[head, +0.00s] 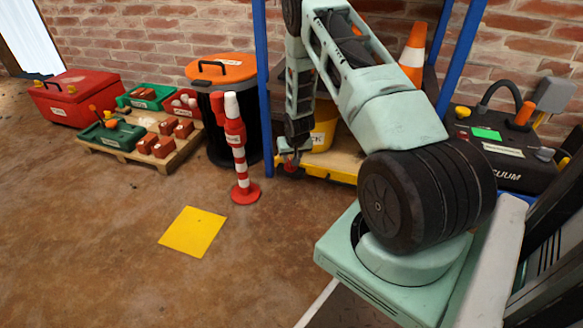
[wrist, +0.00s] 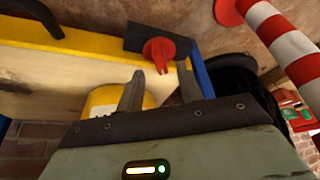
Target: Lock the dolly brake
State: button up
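A red brake part (wrist: 158,50) sits on a dark bracket at the dolly's corner. In the head view my gripper (head: 289,152) is at the dolly's left front corner and partly covers the brake. My gripper (wrist: 161,72) is open, its two fingers apart with nothing between them. The red part lies just beyond the fingertips; I cannot tell whether they touch it.
A yellow bucket (head: 324,127) stands on the dolly. A red-and-white post (head: 237,150) stands left of my gripper, before a black bin with an orange lid (head: 221,69). A pallet of bricks (head: 158,158) is farther left. The floor around a yellow square (head: 193,231) is clear.

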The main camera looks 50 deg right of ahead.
jog(key=shift+b+x, duration=0.65)
jog(key=shift+x, duration=1.15)
grip_shut()
